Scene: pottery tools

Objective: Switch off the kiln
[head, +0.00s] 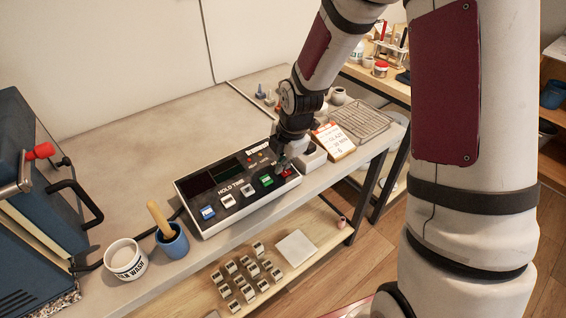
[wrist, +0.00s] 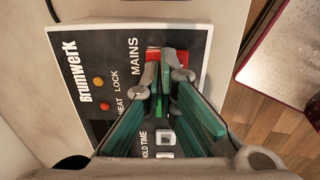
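The kiln's control panel (head: 237,188) is a dark-faced, pale-sided box on the bench. It has a row of coloured switches. The red switch, beside the word MAINS, shows in the wrist view (wrist: 167,54) and at the right end of the row in the head view (head: 287,172). My gripper (wrist: 166,76) is over that end of the panel, its fingers part open with a narrow gap between the tips. The tips overlap the lower edge of the red switch in the wrist view; I cannot tell whether they touch it. The blue kiln (head: 30,200) stands at the far left.
A white tub (head: 125,262) and a blue cup (head: 172,243) with a wooden handle stand left of the panel. A note card (head: 333,141) and a wire rack (head: 362,121) lie to its right. The bench behind the panel is largely clear. Small tiles lie on the lower shelf.

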